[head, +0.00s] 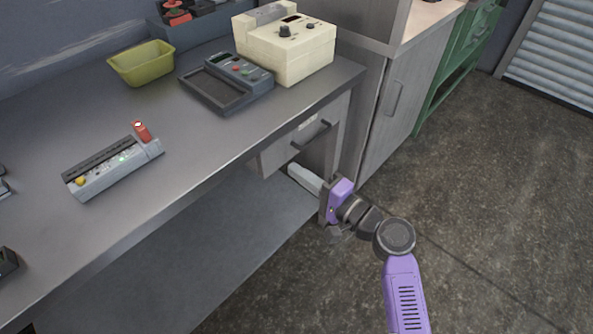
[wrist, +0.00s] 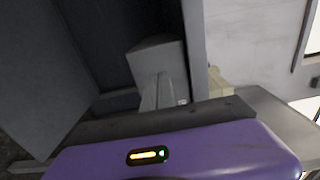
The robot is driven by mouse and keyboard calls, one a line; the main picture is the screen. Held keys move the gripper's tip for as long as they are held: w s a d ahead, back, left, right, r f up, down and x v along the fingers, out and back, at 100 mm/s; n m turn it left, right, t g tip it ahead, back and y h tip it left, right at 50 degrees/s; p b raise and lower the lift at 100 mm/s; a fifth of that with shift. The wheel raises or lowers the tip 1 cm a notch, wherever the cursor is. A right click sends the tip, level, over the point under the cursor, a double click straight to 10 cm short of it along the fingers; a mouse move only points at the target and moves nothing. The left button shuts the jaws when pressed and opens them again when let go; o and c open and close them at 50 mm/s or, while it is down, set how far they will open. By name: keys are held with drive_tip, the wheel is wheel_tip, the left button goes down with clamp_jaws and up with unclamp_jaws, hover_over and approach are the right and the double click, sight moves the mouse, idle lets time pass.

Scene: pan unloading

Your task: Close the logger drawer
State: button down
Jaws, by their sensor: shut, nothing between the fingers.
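The drawer (head: 320,148) is under the right end of the workbench top. Its grey front carries a dark bar handle (head: 312,135) and a small pale label. I cannot tell from this angle whether it stands out from the bench. My gripper (head: 293,170) is just below the drawer front, its pale fingers pointing in under the bench. The fingers are shut and empty. In the wrist view, the shut fingers (wrist: 165,92) show beyond the purple hand, in front of a grey block-like surface. Whether they touch anything is unclear.
A yellow-green bin (head: 141,63) and a grey strip unit (head: 112,166) are farther left. A grey cabinet (head: 388,105) stands at right. The floor beside my arm is clear.

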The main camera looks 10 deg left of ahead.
drive_tip(key=v, duration=0.8)
drive_tip(key=shift+s+d, duration=0.2)
drive_tip(key=shift+d, duration=0.1)
drive_tip(key=w+d+t+h, duration=0.2)
drive_tip(key=w+d+h, duration=0.1)
drive_tip(key=d, duration=0.1)
drive_tip(key=s+d+f+t+h+p, duration=0.2)
drive_tip(key=s+d+t+h, duration=0.2)
drive_tip(key=s+d+h, duration=0.6)
drive_tip(key=s+d+r+n+p, duration=0.1)
drive_tip(key=s+r+n, duration=0.1)
drive_tip(key=s, duration=0.8)
drive_tip(key=s+d+r+n+g+h+p, duration=0.1)
drive_tip(key=s+r, duration=0.4)
drive_tip(key=s, duration=0.5)
drive_tip(key=s+d+r+n+p, duration=0.2)
drive_tip(key=s+r+n, duration=0.2)
drive_tip(key=s, duration=0.6)
drive_tip(key=shift+g+h+p, duration=0.3)
drive_tip(key=shift+g+p, duration=0.05)
drive_tip(key=shift+g, duration=0.05)
